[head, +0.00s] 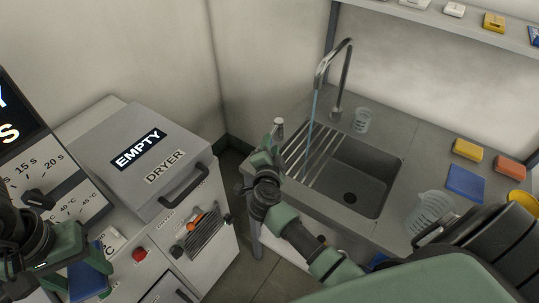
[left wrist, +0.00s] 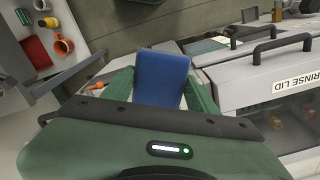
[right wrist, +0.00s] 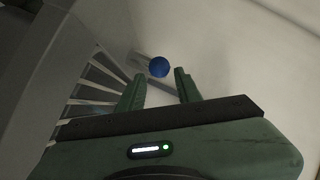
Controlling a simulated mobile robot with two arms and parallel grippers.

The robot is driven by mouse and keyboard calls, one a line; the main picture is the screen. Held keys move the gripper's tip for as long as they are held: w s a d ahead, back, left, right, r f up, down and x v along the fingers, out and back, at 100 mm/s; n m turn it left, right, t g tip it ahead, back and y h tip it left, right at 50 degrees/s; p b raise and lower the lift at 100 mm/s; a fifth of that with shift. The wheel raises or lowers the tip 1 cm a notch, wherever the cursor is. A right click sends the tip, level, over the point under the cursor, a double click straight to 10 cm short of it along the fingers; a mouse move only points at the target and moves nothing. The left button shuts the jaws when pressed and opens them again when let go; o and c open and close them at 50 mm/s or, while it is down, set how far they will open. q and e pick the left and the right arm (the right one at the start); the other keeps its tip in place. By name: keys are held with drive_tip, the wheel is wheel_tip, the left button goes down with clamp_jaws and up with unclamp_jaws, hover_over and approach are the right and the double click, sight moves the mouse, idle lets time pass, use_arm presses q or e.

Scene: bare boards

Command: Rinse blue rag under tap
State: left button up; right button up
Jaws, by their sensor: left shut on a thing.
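The blue rag (left wrist: 162,78) is a flat blue piece between the fingers of my left gripper (left wrist: 160,85), which is shut on it. In the head view the rag (head: 88,281) hangs at the lower left, well away from the sink (head: 350,180). The curved metal tap (head: 335,65) stands behind the sink, with a thin blue stream (head: 311,115) falling from its spout. My right gripper (head: 270,148) is at the sink's left edge beside a small upright post (head: 279,124). In the right wrist view its fingers are open, with a round blue knob (right wrist: 159,67) just beyond the tips.
A clear cup (head: 362,120) stands behind the sink; a measuring jug (head: 428,210) is at its right. A blue flat piece (head: 465,183), a yellow block (head: 467,150) and an orange block (head: 510,167) lie on the right counter. The grey dryer (head: 140,160) is at left.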

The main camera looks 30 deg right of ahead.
drive_tip(key=v, duration=0.4)
drive_tip(key=shift+s+a, duration=0.25)
drive_tip(key=shift+s, duration=0.05)
drive_tip(key=shift+s+a+r, duration=0.15)
drive_tip(key=shift+s+a, duration=0.1)
drive_tip(key=shift+s, duration=0.15)
